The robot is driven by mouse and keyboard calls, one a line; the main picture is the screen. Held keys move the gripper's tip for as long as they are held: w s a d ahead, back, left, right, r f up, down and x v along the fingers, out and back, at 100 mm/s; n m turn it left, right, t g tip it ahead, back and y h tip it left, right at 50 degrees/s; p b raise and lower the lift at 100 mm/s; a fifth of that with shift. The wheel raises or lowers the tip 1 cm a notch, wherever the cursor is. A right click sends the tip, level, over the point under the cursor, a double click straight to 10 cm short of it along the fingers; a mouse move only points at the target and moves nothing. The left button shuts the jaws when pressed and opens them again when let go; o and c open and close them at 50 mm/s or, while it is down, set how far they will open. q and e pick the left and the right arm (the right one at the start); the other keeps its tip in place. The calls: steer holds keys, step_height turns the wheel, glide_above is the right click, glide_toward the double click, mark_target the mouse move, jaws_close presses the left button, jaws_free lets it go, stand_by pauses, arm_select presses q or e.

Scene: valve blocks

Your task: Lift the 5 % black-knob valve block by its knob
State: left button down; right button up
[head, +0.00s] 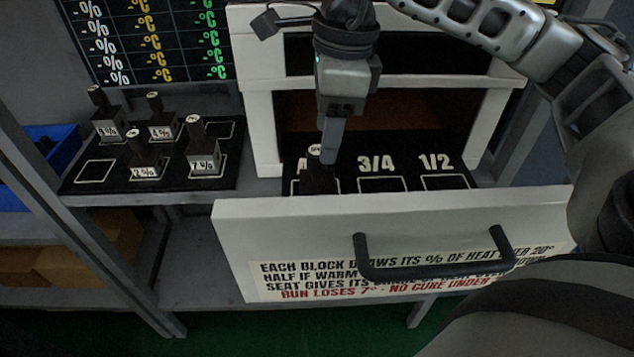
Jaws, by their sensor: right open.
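A dark valve block (317,183) with an upright black knob stands in the open drawer, at the left seat; its knob top has a pale marking too small to read surely. My right gripper (329,158) points down right beside this knob, its finger overlapping it in the picture; it is open, and I cannot tell whether it touches the knob. Several other black-knob blocks stand on the black shelf board at left: back left (107,128), back middle (161,128), front middle (144,166) and front right (203,158). Their percent labels are small. My left gripper is not in view.
The white drawer front (400,215) with its dark handle (436,277) stands in front of the seats. Seats marked 3/4 (381,185) and 1/2 (444,183) are empty. The black shelf board (75,185) has empty outlined seats. A blue bin (62,150) stands at far left.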

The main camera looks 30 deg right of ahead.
mark_target(318, 149)
steer(key=shift+w+a+f+p, duration=0.15)
steer(key=shift+a+f, duration=0.05)
steer(key=shift+f, duration=0.7)
steer(key=shift+w+a+f+p, duration=0.1)
steer(key=shift+w+a+f, duration=0.05)
steer(key=shift+f, duration=0.7)
steer(key=shift+w+a+f+p, duration=0.15)
steer(key=shift+a+f, duration=0.05)
steer(key=shift+f, duration=0.7)
jaws_close()
